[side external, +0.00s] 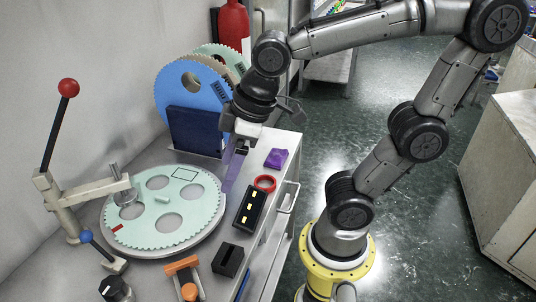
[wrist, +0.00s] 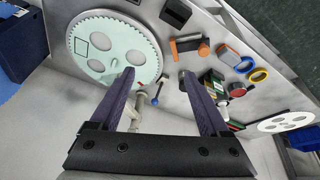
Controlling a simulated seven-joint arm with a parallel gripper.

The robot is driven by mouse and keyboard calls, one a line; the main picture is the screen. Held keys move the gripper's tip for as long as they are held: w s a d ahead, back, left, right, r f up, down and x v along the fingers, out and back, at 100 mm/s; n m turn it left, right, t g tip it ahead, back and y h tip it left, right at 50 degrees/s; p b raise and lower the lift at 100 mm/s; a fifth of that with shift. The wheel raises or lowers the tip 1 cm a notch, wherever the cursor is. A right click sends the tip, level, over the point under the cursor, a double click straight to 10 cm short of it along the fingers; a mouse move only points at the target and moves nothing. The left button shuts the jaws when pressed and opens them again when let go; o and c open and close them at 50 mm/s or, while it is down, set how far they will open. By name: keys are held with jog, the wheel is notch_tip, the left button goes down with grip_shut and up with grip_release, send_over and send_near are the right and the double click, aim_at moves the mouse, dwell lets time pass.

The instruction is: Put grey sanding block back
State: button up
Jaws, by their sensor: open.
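No block is plainly recognisable as the grey sanding block. A dark block with a slot in its top (side external: 228,260) stands near the front of the bench; it also shows at the top of the wrist view (wrist: 175,12). I cannot tell whether it is the sanding block or a holder. My gripper (side external: 236,166) is over the bench, beside the upright blue disc and right of the pale green toothed disc (side external: 195,185). In the wrist view my gripper (wrist: 158,74) has its two purple fingers wide apart with nothing between them.
A lever with a red knob (side external: 68,88) stands at the left. A dark blue rack (side external: 195,131) holds large upright discs.

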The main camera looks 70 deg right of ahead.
jog(key=s+d+m+t+h, duration=0.1)
jog(key=s+d+m, duration=0.4)
jog(key=s, duration=0.1)
jog(key=shift+d+t, duration=0.2)
jog(key=shift+t, duration=0.2)
jog(key=shift+f, duration=0.1)
dwell(0.6)
